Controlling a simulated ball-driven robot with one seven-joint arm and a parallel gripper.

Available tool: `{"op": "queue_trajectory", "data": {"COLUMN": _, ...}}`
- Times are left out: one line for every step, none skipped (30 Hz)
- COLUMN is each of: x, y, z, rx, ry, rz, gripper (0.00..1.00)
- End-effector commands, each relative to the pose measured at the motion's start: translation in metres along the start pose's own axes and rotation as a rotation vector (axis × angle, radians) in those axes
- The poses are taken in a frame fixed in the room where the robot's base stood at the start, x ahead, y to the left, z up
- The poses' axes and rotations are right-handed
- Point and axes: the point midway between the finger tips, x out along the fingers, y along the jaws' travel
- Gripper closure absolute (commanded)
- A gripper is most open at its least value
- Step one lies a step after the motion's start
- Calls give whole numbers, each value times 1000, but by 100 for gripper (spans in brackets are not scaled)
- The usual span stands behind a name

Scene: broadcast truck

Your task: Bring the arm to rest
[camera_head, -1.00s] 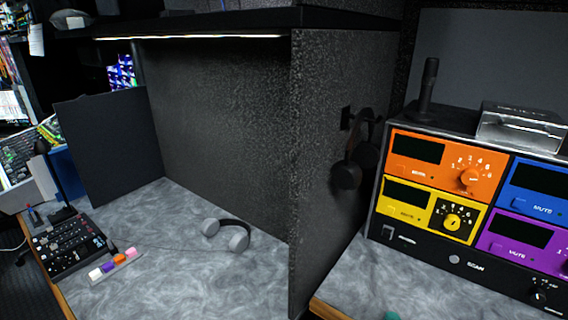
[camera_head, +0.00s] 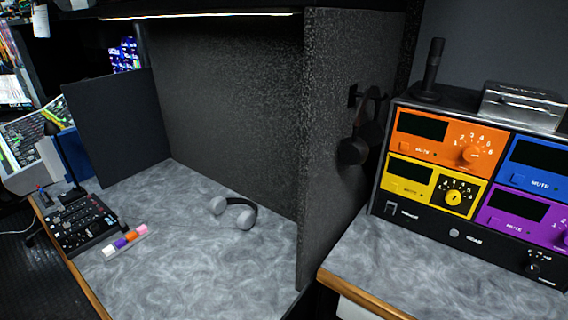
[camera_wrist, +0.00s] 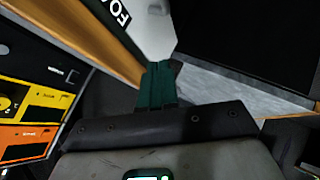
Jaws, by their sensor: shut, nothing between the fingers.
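My gripper (camera_wrist: 162,68) shows only in the wrist view, at the middle. Its dark green fingers are together and hold nothing. Past the fingertips are a wooden counter edge (camera_wrist: 98,38), a pale panel with dark lettering and a black area. The orange and yellow panels of the rack unit (camera_wrist: 30,110) show at the left of that view. My arm and gripper are out of the head view.
A microphone (camera_head: 432,68) stands on the rack unit.

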Motion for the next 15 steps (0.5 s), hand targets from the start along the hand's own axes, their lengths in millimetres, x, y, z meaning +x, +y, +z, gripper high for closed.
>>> {"op": "queue_trajectory", "data": {"x": -6, "y": -12, "z": 13, "rx": 70, "ry": -50, "rz": -42, "gripper": 100}}
{"op": "queue_trajectory", "data": {"x": -10, "y": -20, "z": 20, "rx": 122, "ry": -84, "rz": -69, "gripper": 100}}
{"op": "queue_trajectory", "data": {"x": -16, "y": -30, "z": 32, "rx": 198, "ry": -138, "rz": -103, "gripper": 100}}
{"op": "queue_trajectory", "data": {"x": -22, "y": -39, "z": 42, "rx": 261, "ry": -185, "rz": -129, "gripper": 100}}
{"op": "queue_trajectory", "data": {"x": -29, "y": -49, "z": 51, "rx": 328, "ry": -236, "rz": -155, "gripper": 100}}
{"op": "queue_trajectory", "data": {"x": -40, "y": -62, "z": 63, "rx": 419, "ry": -308, "rz": -183, "gripper": 100}}
{"op": "queue_trajectory", "data": {"x": -48, "y": -71, "z": 72, "rx": 486, "ry": -362, "rz": -200, "gripper": 100}}
{"op": "queue_trajectory", "data": {"x": -56, "y": -79, "z": 79, "rx": 549, "ry": -416, "rz": -213, "gripper": 100}}
{"op": "queue_trajectory", "data": {"x": -67, "y": -90, "z": 89, "rx": 627, "ry": -485, "rz": -226, "gripper": 100}}
{"op": "queue_trajectory", "data": {"x": -74, "y": -97, "z": 95, "rx": 681, "ry": -533, "rz": -232, "gripper": 100}}
{"op": "queue_trajectory", "data": {"x": -82, "y": -103, "z": 100, "rx": 730, "ry": -579, "rz": -236, "gripper": 100}}
{"op": "queue_trajectory", "data": {"x": -91, "y": -111, "z": 106, "rx": 788, "ry": -633, "rz": -238, "gripper": 100}}
{"op": "queue_trajectory", "data": {"x": -97, "y": -116, "z": 110, "rx": 825, "ry": -669, "rz": -238, "gripper": 100}}
{"op": "queue_trajectory", "data": {"x": -102, "y": -119, "z": 112, "rx": 857, "ry": -700, "rz": -236, "gripper": 100}}
{"op": "queue_trajectory", "data": {"x": -108, "y": -124, "z": 116, "rx": 893, "ry": -735, "rz": -233, "gripper": 100}}
